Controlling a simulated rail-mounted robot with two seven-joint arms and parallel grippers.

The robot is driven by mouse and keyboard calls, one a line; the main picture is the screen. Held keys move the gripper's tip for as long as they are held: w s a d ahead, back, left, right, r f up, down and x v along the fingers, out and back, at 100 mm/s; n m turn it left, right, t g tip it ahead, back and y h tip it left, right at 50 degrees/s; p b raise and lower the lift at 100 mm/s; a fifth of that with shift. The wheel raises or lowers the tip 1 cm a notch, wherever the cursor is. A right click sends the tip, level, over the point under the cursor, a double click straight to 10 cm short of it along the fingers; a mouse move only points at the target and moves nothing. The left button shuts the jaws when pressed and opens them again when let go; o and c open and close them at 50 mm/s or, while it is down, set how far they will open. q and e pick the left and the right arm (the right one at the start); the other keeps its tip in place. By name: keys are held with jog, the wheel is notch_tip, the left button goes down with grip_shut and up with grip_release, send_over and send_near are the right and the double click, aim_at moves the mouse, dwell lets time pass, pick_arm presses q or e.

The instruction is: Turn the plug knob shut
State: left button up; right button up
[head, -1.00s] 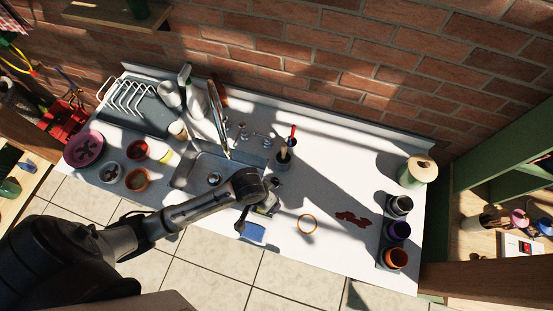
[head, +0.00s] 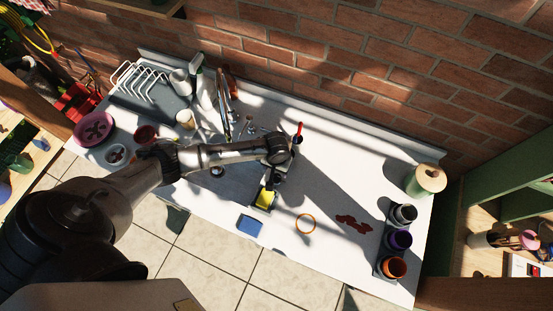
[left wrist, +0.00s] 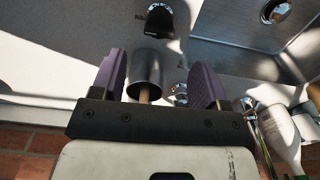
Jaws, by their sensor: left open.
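The plug knob (left wrist: 160,22) is a dark knob on the white counter beside the steel sink, with small lettering around it, at the top of the left wrist view. In the head view I cannot make it out near my arm. My left gripper (left wrist: 161,75) has two purple fingers spread apart with nothing gripped. The knob appears beyond the fingertips, apart from them. In the head view my left gripper (head: 266,192) is over the counter at the right side of the sink (head: 225,190); its fingers are hard to see there. My right gripper is not in view.
A metal cup (left wrist: 145,72) with a wooden handle shows between the fingers in the left wrist view. Taps stand behind the sink. A blue sponge (head: 250,225), an orange ring (head: 306,223) and a dark red patch (head: 353,224) lie on the counter. Pots (head: 399,240) stand right.

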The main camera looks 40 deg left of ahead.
aim_at(277, 176)
pick_arm(q)
jog(key=shift+f, duration=3.4)
jog(key=c, duration=0.9)
